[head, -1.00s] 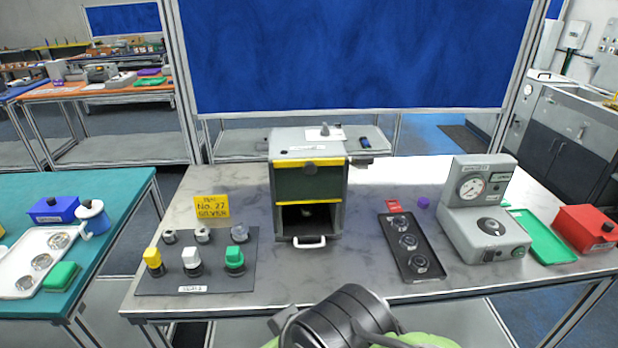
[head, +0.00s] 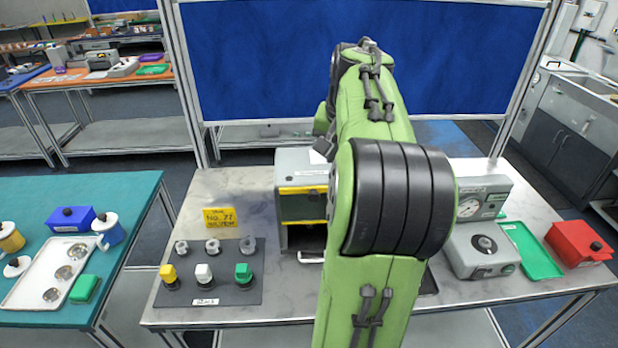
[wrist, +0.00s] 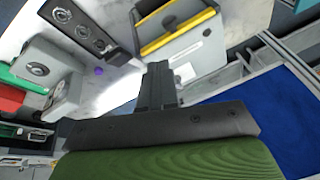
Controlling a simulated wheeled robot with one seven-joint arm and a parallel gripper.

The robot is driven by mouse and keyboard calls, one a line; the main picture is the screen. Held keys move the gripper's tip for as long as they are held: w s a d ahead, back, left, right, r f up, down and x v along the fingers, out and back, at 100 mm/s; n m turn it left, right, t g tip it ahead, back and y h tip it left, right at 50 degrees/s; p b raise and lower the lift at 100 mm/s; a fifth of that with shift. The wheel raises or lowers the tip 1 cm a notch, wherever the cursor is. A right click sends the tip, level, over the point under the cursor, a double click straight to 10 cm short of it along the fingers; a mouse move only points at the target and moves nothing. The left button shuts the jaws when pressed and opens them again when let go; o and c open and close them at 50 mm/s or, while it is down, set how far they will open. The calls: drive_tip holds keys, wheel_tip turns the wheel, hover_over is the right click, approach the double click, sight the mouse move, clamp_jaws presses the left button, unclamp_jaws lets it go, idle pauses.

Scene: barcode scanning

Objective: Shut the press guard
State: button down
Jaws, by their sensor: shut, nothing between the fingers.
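The press (head: 294,166) is a grey box on the metal table, partly hidden behind my green arm in the head view. Its dark guard panel (head: 300,207) has yellow edges and sits raised above a dark opening (head: 300,240). In the wrist view the press (wrist: 205,55) with a yellow edge (wrist: 180,30) lies just beyond my gripper (wrist: 158,68). My gripper is shut and empty, its fingers close to the press; I cannot tell whether they touch it.
A dark mat (head: 207,285) with colored knobs lies left of the press, with a yellow card (head: 220,218) behind. A grey gauge device (head: 485,250), green tray (head: 531,250) and red box (head: 578,243) stand right.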

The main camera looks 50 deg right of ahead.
hover_over(318, 194)
drive_tip(key=s, duration=0.3)
wheel_tip(318, 194, down, 9)
drive_tip(key=shift+w+a+f+b, duration=0.2)
drive_tip(key=shift+w+f, duration=0.35)
drive_tip(key=shift+f, duration=0.2)
drive_tip(key=shift+w+a+f+b, duration=0.1)
drive_tip(key=shift+w+f+b, duration=0.1)
drive_tip(key=shift+w+f, duration=0.45)
drive_tip(key=shift+s+f, duration=0.1)
drive_tip(key=shift+s, duration=0.1)
